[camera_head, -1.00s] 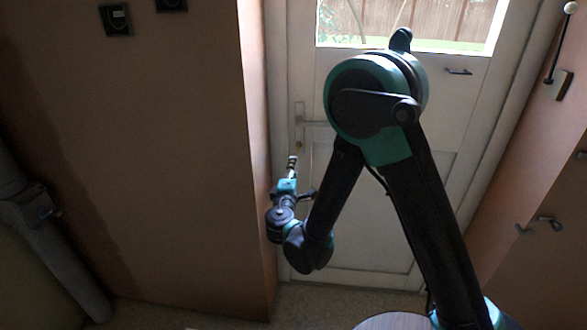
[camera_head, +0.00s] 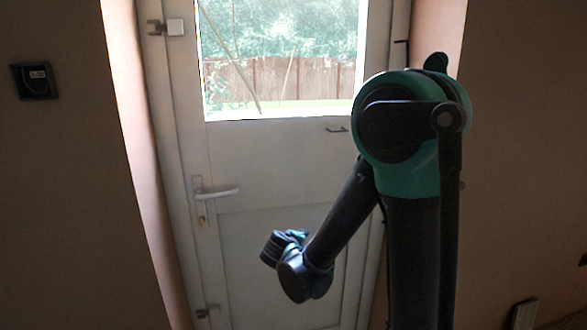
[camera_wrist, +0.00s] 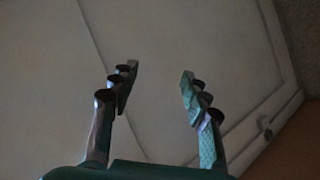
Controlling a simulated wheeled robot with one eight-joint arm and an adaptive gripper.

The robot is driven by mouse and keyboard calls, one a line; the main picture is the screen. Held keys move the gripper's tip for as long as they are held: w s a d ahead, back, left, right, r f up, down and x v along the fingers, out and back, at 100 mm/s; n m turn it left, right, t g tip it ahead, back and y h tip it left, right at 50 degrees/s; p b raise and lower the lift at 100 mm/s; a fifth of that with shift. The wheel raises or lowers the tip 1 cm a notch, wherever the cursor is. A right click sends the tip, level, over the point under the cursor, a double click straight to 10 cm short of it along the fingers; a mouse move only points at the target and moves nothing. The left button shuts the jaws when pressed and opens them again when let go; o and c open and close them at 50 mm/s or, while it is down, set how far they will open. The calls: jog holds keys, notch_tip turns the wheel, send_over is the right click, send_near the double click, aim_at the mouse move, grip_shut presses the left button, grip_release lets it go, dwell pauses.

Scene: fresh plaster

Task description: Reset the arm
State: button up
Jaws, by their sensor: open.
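My gripper (camera_wrist: 160,85) shows in the wrist view with its two fingers spread wide apart and nothing between them. The pale panelled door fills most of the background behind the fingers, tilted in that view. In the head view my arm is folded in front of the white door (camera_head: 265,160), with its elbow high at the right and its forearm sloping down to the left. The wrist end sits in front of the lower door, right of and below the door handle (camera_head: 215,192). The fingers are hidden in the head view.
The door has a bright window (camera_head: 280,60) in its upper half and looks closed. A dark socket (camera_head: 34,81) is on the brown wall at the left. A wall also stands close at the right of my arm. Little floor shows.

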jog(key=s+d+f+m+g, duration=0.2)
jog(key=s+d+m, duration=0.1)
jog(key=s+d, duration=0.3)
jog(key=s+d+f+m+g, duration=0.2)
jog(key=s+d+m+g, duration=0.15)
jog(key=d, duration=0.55)
jog(key=s+d+f+m+g+y, duration=0.1)
jog(key=s+d+f+m+y, duration=0.1)
jog(key=s, duration=0.9)
jog(key=shift+s+d+f+m+y, duration=0.2)
jog(key=shift+m+y, duration=0.3)
jog(key=shift+m, duration=0.65)
jog(key=shift+g, duration=0.25)
